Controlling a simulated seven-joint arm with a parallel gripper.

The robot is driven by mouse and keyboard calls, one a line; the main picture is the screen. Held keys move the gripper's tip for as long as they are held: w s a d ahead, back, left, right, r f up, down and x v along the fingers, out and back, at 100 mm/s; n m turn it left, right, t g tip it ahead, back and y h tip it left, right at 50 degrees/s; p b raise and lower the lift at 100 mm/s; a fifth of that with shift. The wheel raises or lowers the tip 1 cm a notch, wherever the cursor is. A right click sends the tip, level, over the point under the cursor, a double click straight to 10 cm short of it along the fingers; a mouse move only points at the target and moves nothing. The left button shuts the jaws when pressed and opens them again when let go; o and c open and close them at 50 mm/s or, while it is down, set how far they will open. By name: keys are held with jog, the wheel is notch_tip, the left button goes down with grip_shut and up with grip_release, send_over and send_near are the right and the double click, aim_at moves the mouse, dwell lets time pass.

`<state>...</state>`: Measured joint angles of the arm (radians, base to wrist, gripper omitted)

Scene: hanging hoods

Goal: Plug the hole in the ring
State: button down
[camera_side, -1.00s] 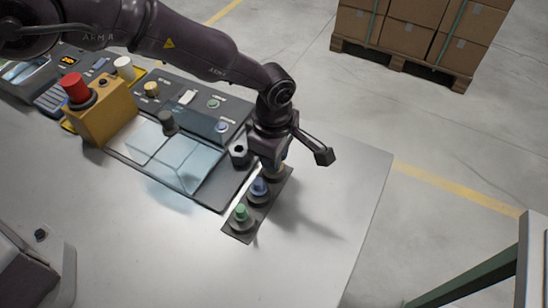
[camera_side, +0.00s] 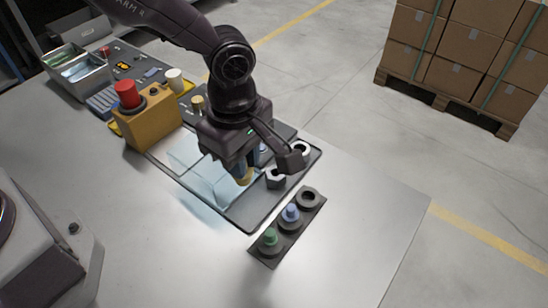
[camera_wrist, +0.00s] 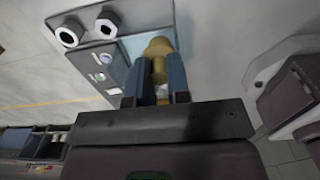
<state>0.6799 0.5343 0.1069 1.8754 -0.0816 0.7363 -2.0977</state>
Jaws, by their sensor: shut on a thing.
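My gripper (camera_side: 241,172) is shut on a tan plug (camera_side: 246,179) and holds it above the panel's right part, by the clear pane. In the wrist view the tan plug (camera_wrist: 158,50) stands out between the two fingers of my gripper (camera_wrist: 157,78). The plug is apart from both.
A black strip (camera_side: 260,250) holds a green plug (camera_side: 270,237), a blue plug (camera_side: 291,213) and an empty socket (camera_side: 309,196). A yellow box with a red button (camera_side: 127,95) stands to the left. The table front is clear.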

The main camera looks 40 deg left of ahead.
jog(key=shift+s+a+r, duration=0.35)
jog(key=shift+s+a, duration=0.05)
jog(key=w+f+n, duration=0.2)
jog(key=w, duration=0.8)
jog(key=w+f+n, duration=0.2)
jog(key=w, duration=0.7)
jog(key=shift+w+a+f, duration=0.1)
jog(key=shift+w+f, duration=0.05)
jog(key=shift+f, duration=1.2)
jog(key=shift+w+f, duration=0.1)
jog(key=shift+f, duration=1.25)
jog(key=shift+f, duration=1)
jog(key=c, duration=0.5)
grip_release()
notch_tip(320, 180, up, 7)
